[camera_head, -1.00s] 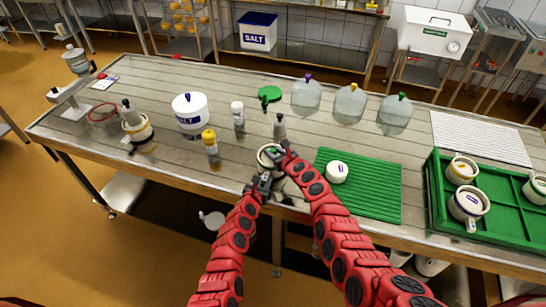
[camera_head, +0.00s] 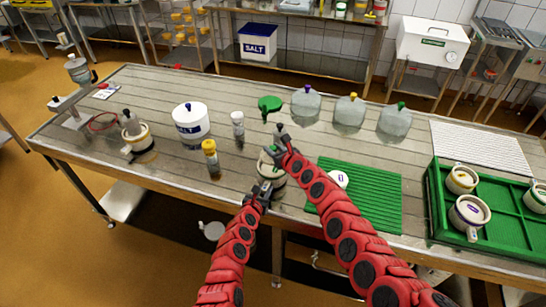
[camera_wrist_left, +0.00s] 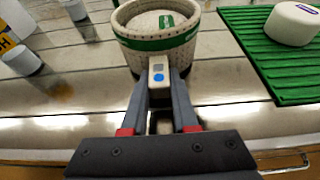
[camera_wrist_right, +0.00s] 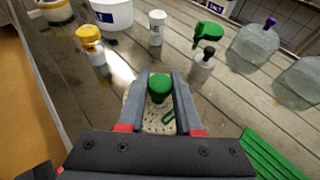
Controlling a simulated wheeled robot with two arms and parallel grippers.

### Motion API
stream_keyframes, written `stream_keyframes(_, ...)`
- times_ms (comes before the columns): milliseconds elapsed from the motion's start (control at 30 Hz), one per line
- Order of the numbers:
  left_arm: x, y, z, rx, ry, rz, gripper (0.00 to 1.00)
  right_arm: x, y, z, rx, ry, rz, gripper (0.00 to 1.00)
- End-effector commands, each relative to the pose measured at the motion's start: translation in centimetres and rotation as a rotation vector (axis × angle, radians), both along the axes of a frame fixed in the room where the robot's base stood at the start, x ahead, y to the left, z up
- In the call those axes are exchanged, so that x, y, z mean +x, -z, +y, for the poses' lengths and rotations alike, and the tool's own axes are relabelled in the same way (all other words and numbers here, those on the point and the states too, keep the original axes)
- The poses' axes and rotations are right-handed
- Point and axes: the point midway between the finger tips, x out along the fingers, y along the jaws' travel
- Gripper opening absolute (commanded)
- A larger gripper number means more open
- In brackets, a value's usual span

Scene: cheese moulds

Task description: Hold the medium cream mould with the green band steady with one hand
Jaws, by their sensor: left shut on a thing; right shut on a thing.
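The cream mould with the green band (camera_head: 270,172) stands near the table's front edge; it is large in the left wrist view (camera_wrist_left: 185,42). A pale disc with a green mark (camera_wrist_left: 150,20) lies inside it. My left gripper (camera_head: 262,188) is shut on the mould's grey-cream handle with a blue dot (camera_wrist_left: 158,72). My right gripper (camera_head: 280,147) is above the mould, shut on a green knob (camera_wrist_right: 160,85). What lies under the knob is mostly hidden; the mould's pale perforated surface shows below it.
A green ribbed mat (camera_head: 375,200) with a white round piece (camera_wrist_left: 292,22) lies to the right, beside a green tray (camera_head: 432,195) of moulds. Several bottles, among them a yellow-capped one (camera_head: 211,158), and a salt pot (camera_head: 190,122) stand behind and left.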

Motion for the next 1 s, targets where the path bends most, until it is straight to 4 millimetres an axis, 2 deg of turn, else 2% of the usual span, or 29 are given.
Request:
stream_keyframes(233, 0.0, 0.0, 0.0, 0.000, 0.000, 0.000, 0.00, 0.0, -3.2, 0.0, 0.000, -0.001, -0.006, 0.00)
stream_keyframes(600, 0.0, 0.0, 0.0, 0.000, 0.000, 0.000, 0.00, 0.0, -3.9, 0.0, -0.002, 0.000, -0.002, 0.00)
stream_keyframes(633, 0.0, 0.0, 0.0, 0.000, 0.000, 0.000, 0.29, 0.0, -3.9, 0.0, -0.002, 0.000, -0.002, 0.00)
stream_keyframes(800, 0.0, 0.0, 0.0, 0.000, 0.000, 0.000, 0.59, -0.1, -3.8, 0.0, -0.002, 0.000, -0.002, 0.00)
stream_keyframes(833, 0.0, 0.0, 0.0, 0.000, 0.000, 0.000, 0.62, 0.0, -3.8, 0.0, -0.002, 0.000, -0.002, 0.00)
stream_keyframes(1000, 0.0, 0.0, 0.0, 0.000, 0.000, 0.000, 0.62, -0.1, -3.8, 0.0, -0.002, -0.001, -0.002, 0.00)
